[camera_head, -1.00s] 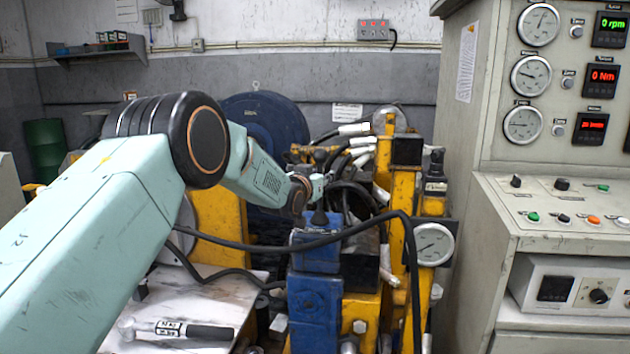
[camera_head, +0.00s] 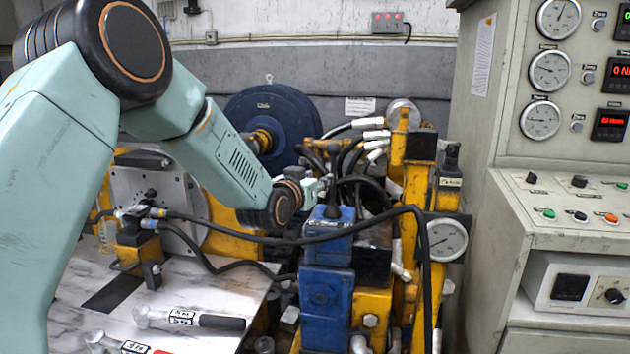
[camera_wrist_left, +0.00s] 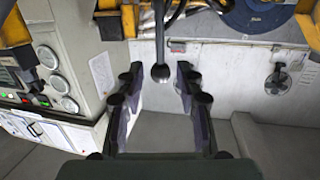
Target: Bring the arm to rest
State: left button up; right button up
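My left arm comes in from the left, and its gripper (camera_head: 318,188) is at the blue valve block (camera_head: 326,285), near the block's upright black lever (camera_head: 333,158). In the left wrist view the two dark fingers (camera_wrist_left: 159,78) are apart. A dark round knob on a rod (camera_wrist_left: 161,72) shows between the fingers, with gaps on both sides and no visible contact. Nothing is gripped. My right gripper is in neither view.
Black hoses cross in front of the valve block, beside the yellow frame (camera_head: 414,185) and pressure gauge (camera_head: 446,240). A control cabinet (camera_head: 484,160) stands at right. A hammer-like tool (camera_head: 190,318) lies on the white table (camera_head: 75,290). A blue disc (camera_head: 240,105) is behind.

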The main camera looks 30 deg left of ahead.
pick_arm(q)
jog(key=shift+s, duration=0.3)
dwell(0.4)
jog(key=s+d+f+g+h, duration=0.1)
jog(key=s+d+f+g, duration=0.3)
jog(key=s+f, duration=0.7)
jog(key=s+d+f+g, duration=0.35)
jog(key=s+f, duration=0.45)
jog(key=f, duration=0.8)
jog(key=s+d+f+g, duration=0.1)
jog(key=s+f+g, duration=0.2)
jog(key=s, duration=0.7)
jog(key=s+f+g, duration=0.3)
jog(key=s+f, duration=0.3)
jog(key=s, duration=0.5)
jog(key=s+d+f+g, duration=0.1)
jog(key=s+f+g, duration=0.2)
jog(key=s, duration=0.8)
jog(key=shift+d+f, duration=0.3)
jog(key=shift+f, duration=0.65)
jog(key=shift+g, duration=0.25)
jog(key=shift+s+a, duration=0.1)
jog(key=shift+s, duration=0.05)
